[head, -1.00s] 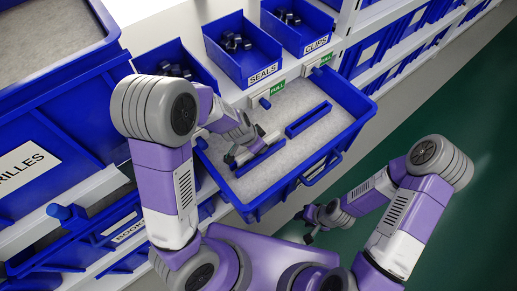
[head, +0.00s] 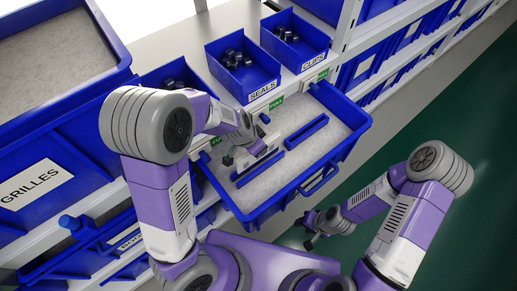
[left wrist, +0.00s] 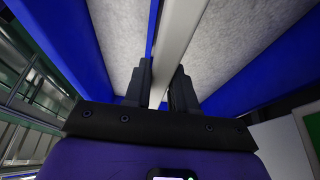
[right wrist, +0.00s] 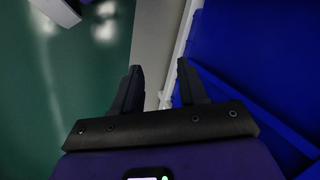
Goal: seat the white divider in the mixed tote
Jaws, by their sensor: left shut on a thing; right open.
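The mixed tote (head: 315,185) is a blue open bin with a grey speckled floor, drawn out from the shelf. Two dark blue ribs stand in it, a near one (head: 258,169) and a far one (head: 307,132). My left gripper (head: 243,160) is down inside the tote beside the near rib. In the left wrist view it is shut on the white divider (left wrist: 180,45), a long strip with a thin blue edge alongside. Its lower edge and any contact with the floor are hidden. My right gripper (head: 309,242) is open and empty, outside the tote; its fingers show in the right wrist view (right wrist: 157,85).
The SEALS bin (head: 243,65) and CLIPS bin (head: 295,40) stand on the shelf behind. The GRILLES bin (head: 60,180) is at the left. The green floor (head: 450,120) at the right is clear.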

